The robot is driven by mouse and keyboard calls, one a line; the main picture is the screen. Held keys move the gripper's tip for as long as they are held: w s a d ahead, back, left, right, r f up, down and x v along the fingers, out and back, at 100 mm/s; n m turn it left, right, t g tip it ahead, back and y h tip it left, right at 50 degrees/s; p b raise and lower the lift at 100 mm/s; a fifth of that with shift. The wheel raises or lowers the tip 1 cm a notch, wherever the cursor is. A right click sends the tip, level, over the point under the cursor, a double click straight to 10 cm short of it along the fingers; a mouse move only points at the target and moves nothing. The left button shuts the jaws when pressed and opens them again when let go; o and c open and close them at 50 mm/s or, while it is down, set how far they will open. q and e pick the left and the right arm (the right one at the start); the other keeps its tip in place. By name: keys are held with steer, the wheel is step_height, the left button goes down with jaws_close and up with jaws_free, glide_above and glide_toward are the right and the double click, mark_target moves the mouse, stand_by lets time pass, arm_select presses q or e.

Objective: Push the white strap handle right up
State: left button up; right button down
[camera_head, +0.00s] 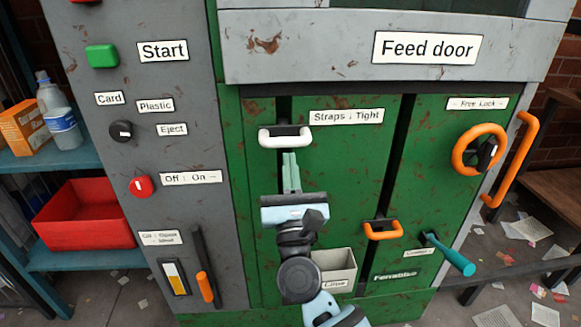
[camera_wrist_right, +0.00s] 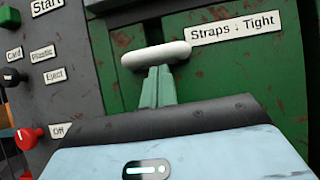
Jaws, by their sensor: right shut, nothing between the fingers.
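The white strap handle (camera_head: 285,137) sits near the top of the left dark slot in the green machine front, left of the "Straps : Tight" label (camera_head: 347,116). It also shows in the right wrist view (camera_wrist_right: 156,54). A short stretch of slot shows above it. My right gripper (camera_head: 290,155) points up from below, its green fingers shut and empty. The fingertips (camera_wrist_right: 158,70) are just under the handle's bar. They appear to meet its underside, but I cannot tell whether they touch. My left gripper is out of view.
An orange handle (camera_head: 382,230) sits low in the right slot. A grey bin (camera_head: 337,268) is just right of my arm. An orange wheel (camera_head: 465,150), an orange bar (camera_head: 515,160) and a teal lever (camera_head: 450,255) are farther right. Knobs line the left panel.

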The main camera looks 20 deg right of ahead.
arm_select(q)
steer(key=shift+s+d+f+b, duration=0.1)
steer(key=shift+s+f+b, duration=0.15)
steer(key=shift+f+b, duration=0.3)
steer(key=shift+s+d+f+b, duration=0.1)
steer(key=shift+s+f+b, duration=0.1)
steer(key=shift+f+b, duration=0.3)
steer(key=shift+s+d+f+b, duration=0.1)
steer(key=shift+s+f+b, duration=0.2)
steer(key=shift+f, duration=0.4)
arm_select(e)
steer(key=w+f+v, duration=0.1)
steer(key=f+v, duration=0.1)
steer(key=v, duration=1)
steer(key=shift+d, duration=0.15)
